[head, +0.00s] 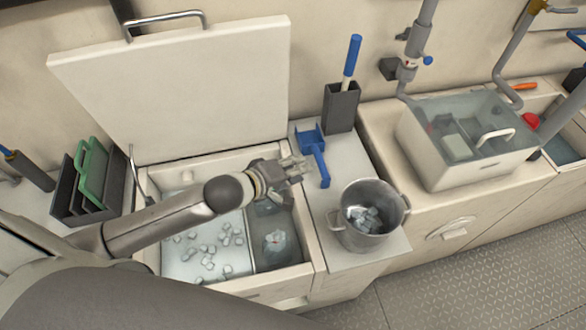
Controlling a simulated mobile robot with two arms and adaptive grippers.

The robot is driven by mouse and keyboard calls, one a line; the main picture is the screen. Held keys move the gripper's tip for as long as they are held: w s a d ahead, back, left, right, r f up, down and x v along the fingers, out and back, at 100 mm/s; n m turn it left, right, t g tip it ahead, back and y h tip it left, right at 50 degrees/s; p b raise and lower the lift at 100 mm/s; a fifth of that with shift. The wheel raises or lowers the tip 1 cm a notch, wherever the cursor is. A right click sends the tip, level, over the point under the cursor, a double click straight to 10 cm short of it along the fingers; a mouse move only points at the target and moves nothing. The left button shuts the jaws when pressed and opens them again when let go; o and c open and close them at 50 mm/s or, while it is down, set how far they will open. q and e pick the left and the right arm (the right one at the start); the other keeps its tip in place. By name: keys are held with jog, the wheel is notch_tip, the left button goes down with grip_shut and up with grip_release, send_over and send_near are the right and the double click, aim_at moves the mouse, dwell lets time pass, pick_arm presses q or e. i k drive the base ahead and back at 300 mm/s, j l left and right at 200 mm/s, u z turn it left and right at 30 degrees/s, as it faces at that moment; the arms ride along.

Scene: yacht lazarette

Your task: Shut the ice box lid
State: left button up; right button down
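The ice box lid (178,88) is a large cream panel standing up and open at the back of the ice box, with a metal bar handle (165,20) on its top edge. The ice box (290,262) below is open. Ice cubes are scattered in its left compartment, and a clear bag-like item (275,240) lies in the darker right compartment. My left gripper (296,172) is over the box's right side, in front of the lid and apart from it. I see nothing held in it, but its finger gap is unclear. My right gripper is not in view.
A green board (92,174) stands in a rack at left. A water-filled bin (467,140) sits further right.

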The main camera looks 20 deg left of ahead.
aim_at(206, 88)
jog(key=u, duration=1.3)
